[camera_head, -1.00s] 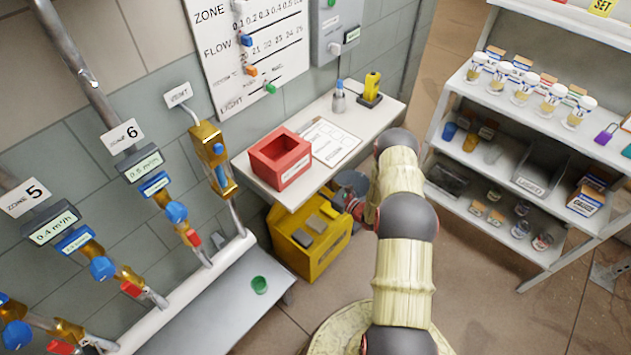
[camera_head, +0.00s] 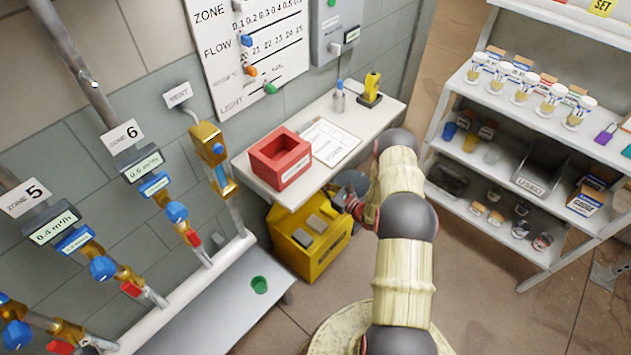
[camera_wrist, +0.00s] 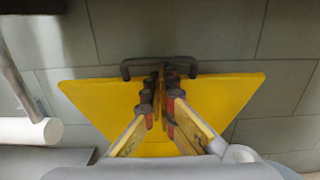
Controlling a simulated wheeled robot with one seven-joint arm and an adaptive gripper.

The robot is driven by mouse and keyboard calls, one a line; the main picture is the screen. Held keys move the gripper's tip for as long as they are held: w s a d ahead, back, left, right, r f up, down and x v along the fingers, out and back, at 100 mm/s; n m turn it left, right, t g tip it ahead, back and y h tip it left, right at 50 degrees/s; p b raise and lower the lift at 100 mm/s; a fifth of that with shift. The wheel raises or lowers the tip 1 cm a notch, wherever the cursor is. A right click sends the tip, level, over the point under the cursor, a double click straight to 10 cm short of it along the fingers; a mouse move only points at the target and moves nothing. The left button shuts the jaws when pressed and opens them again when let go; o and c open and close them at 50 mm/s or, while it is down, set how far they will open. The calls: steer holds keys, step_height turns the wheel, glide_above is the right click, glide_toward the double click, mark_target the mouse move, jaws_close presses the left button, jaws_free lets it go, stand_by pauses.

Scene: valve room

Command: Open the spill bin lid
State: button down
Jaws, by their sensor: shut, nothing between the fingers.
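The yellow spill bin (camera_head: 308,262) stands on the floor under the white table's front end. Its top looks open in the head view, with grey blocks (camera_head: 310,228) showing inside. In the wrist view, the yellow lid panel (camera_wrist: 88,98) is wide at its handle edge and narrows away, so it looks raised in front of the tiled wall. A dark handle (camera_wrist: 128,68) sits on that edge. My gripper (camera_wrist: 161,74) is shut and empty, its fingertips at the middle of the handle. Contact cannot be told. In the head view my arm partly hides my gripper beside the bin.
A red box (camera_head: 281,160) and a clipboard (camera_head: 330,141) lie on the white table (camera_head: 378,112) above the bin. Pipes with valves (camera_head: 176,212) run at left. A stocked shelf unit (camera_head: 478,172) stands at right.

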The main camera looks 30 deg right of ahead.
steer(key=c, duration=2.5)
jaws_free()
steer(key=shift+c, duration=0.2)
steer(key=o, duration=2.2)
steer(key=shift+s, duration=0.15)
steer(key=v, duration=1.1)
steer(key=shift+s+d, duration=0.15)
steer(key=shift+s, duration=0.2)
steer(key=shift+c, duration=0.4)
